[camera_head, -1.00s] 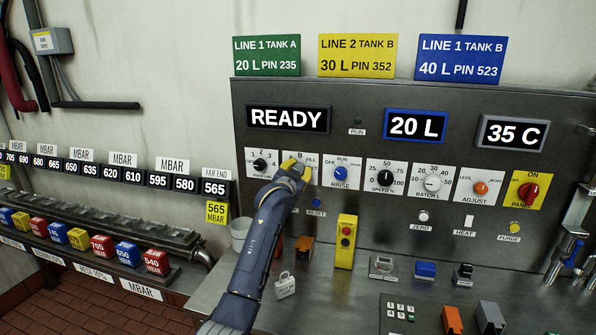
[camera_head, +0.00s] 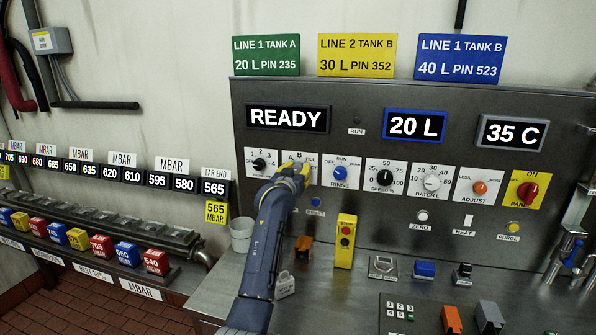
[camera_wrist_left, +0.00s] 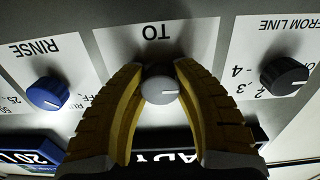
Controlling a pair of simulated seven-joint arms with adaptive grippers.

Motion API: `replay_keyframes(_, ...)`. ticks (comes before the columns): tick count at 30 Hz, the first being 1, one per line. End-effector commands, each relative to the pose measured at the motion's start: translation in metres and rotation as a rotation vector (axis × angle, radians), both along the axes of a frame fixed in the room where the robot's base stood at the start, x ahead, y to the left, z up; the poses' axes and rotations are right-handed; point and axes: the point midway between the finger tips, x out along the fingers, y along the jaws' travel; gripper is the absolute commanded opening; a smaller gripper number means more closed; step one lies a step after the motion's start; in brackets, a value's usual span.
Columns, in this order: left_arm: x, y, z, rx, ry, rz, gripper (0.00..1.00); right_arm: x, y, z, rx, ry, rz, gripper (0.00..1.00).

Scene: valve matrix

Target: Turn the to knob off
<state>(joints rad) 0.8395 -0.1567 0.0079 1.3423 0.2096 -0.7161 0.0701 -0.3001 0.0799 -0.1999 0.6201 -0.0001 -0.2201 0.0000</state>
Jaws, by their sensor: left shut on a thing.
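The TO knob (camera_wrist_left: 159,83) is a pale grey knob with a white pointer line on a white plate, seen upside down in the left wrist view. My left gripper (camera_wrist_left: 160,80) has its yellow fingers on both sides of the knob and is shut on it. In the head view my left gripper (camera_head: 304,172) is against the panel at the plate marked A, B and FILL (camera_head: 291,158). It hides the knob there. The pointer line points to the right in the wrist picture. My right gripper is not in view.
The black FROM LINE knob (camera_wrist_left: 284,75) and the blue RINSE knob (camera_wrist_left: 47,93) flank the TO plate. More knobs, such as SPEED (camera_head: 385,177), continue to the right. A yellow button box (camera_head: 345,241) stands on the bench below. The READY display (camera_head: 288,118) is above.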

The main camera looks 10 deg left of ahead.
Motion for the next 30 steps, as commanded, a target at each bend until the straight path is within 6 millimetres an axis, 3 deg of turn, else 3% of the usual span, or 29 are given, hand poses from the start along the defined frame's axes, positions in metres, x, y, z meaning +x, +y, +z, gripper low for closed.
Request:
replay_keyframes(9,0.0002,0.0009,-0.0044,0.001,0.008,0.001,0.00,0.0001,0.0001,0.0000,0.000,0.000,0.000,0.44)
replay_keyframes(10,0.0002,0.0009,-0.0045,0.002,0.008,0.001,0.34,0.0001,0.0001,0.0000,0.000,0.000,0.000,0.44)
replay_keyframes(17,0.0001,0.0002,-0.0025,0.001,0.004,0.001,0.59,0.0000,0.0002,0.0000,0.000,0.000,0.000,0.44)
replay_keyframes(30,-0.0096,0.0010,-0.0010,0.000,0.001,0.000,0.59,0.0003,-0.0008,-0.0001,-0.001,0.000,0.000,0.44)
